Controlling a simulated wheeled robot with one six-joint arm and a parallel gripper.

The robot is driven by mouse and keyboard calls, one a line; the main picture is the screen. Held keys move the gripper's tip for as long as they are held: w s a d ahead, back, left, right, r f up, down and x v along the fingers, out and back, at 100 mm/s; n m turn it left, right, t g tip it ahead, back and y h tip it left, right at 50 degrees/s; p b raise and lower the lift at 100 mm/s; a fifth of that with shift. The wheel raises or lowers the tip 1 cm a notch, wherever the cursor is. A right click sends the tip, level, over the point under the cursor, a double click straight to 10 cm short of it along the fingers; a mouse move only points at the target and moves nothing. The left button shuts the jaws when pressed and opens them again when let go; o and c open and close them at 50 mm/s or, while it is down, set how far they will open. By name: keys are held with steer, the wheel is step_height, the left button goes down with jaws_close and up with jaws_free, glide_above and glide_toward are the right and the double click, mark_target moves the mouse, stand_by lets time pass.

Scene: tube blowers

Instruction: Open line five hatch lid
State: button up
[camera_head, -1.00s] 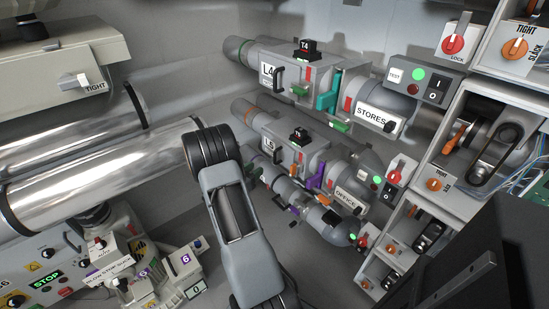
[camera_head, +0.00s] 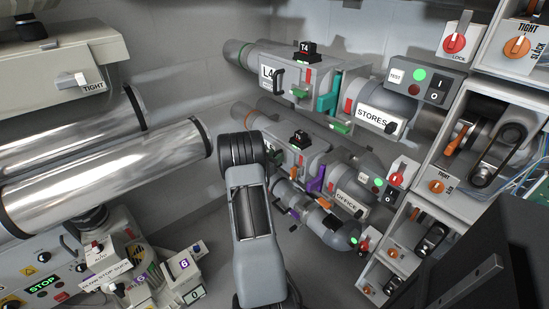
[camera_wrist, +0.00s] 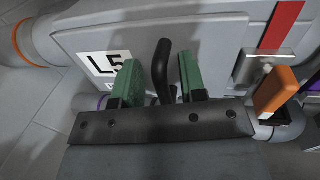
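The line five unit (camera_head: 312,150) shows in the head view below the L4 unit; my arm hides its left front and label. In the wrist view, the grey hatch lid (camera_wrist: 213,45) carries a white L5 label (camera_wrist: 103,64) and a black upright handle (camera_wrist: 162,62). My gripper (camera_wrist: 159,66) is open, with one green finger on each side of the handle in this view. Gaps show between the handle and both fingers. The lid looks shut. My gripper is hidden behind my arm in the head view.
An orange-handled latch (camera_wrist: 275,90) sits right of the lid, beside a red stripe. The L4 unit (camera_head: 295,75) is just above. Shiny pipes (camera_head: 110,175) lie left, and control boxes (camera_head: 430,85) stand right.

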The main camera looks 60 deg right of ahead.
jaws_close()
stand_by(0.3)
steer(key=shift+w+r, duration=0.1)
